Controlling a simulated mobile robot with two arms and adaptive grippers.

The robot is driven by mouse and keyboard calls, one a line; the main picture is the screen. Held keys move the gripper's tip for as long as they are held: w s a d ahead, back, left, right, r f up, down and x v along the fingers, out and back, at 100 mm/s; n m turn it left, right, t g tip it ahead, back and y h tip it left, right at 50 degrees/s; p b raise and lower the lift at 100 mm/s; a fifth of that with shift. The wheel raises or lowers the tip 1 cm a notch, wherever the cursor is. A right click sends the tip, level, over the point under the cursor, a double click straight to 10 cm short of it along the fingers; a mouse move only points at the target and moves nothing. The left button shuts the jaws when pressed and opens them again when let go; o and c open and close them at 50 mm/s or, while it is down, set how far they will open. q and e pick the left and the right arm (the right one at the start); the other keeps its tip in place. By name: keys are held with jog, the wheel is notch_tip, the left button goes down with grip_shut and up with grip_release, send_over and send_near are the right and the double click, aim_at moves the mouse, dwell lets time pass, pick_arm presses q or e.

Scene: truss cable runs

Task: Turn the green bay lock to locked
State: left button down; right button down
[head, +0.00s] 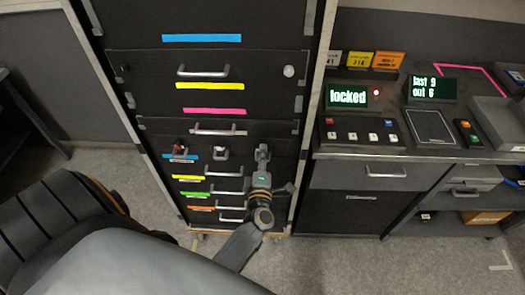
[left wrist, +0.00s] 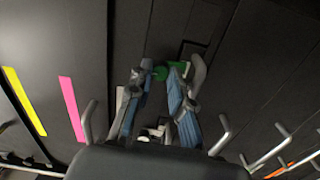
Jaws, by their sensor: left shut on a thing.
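The green bay lock (left wrist: 160,73) shows in the left wrist view as a small green knob between my fingertips, partly covered by them. A further green piece (left wrist: 181,65) shows just beside the right finger. My left gripper (left wrist: 161,84) is shut on the green lock, one blue-grey finger on each side. In the head view my left gripper (head: 262,152) reaches up to the dark cabinet front and hides the lock there. Whether the lock stands at locked cannot be read from its own body. My right gripper is not in view.
Two other locks, one with red (head: 179,149) and one whitish (head: 220,152), sit left of my gripper. Drawer handles (head: 223,172) stick out below. A display (head: 347,97) on the right bench reads "locked"; another (head: 433,88) reads "last 9, out 6".

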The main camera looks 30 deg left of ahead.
pick_arm(q)
jog(key=shift+m+p, duration=0.45)
jog(key=shift+m, duration=0.55)
jog(key=shift+f, duration=0.1)
jog(key=c, duration=1.2)
grip_release()
